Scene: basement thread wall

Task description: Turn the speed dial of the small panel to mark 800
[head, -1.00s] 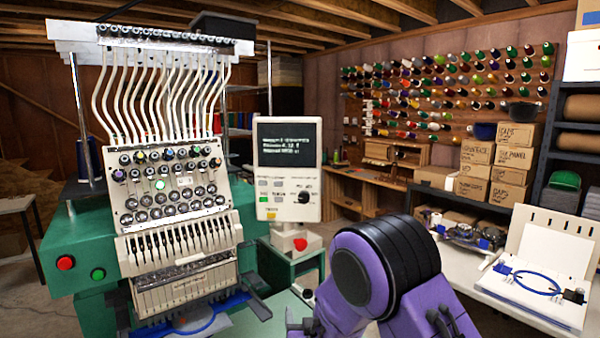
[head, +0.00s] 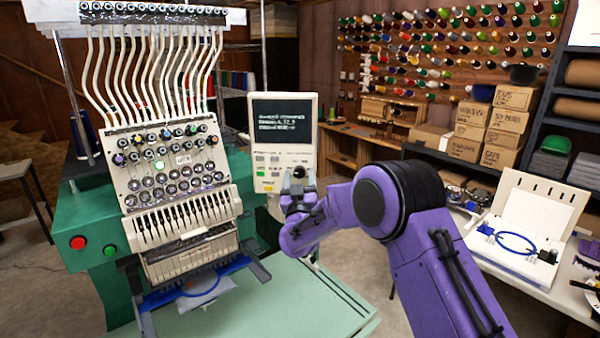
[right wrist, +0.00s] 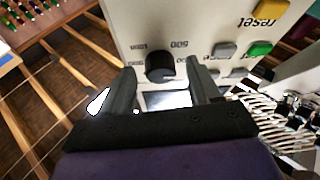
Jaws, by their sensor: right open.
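The small panel (head: 258,150) is a pale upright box with a dark screen, left of my right forearm in the head view. Its black speed dial (right wrist: 160,66) shows in the right wrist view, where the panel appears upside down, with printed numbers around the dial. I cannot read where the dial points. My right gripper (head: 298,184) is at the panel's lower right, covering part of it. In the right wrist view the right gripper's fingers (right wrist: 161,73) are apart, one on each side of the dial; contact cannot be told. My left gripper is not in view.
The green embroidery machine (head: 175,190) stands left of the panel, with a pale green table (head: 270,305) in front. Coloured panel buttons (right wrist: 259,48) lie beside the dial.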

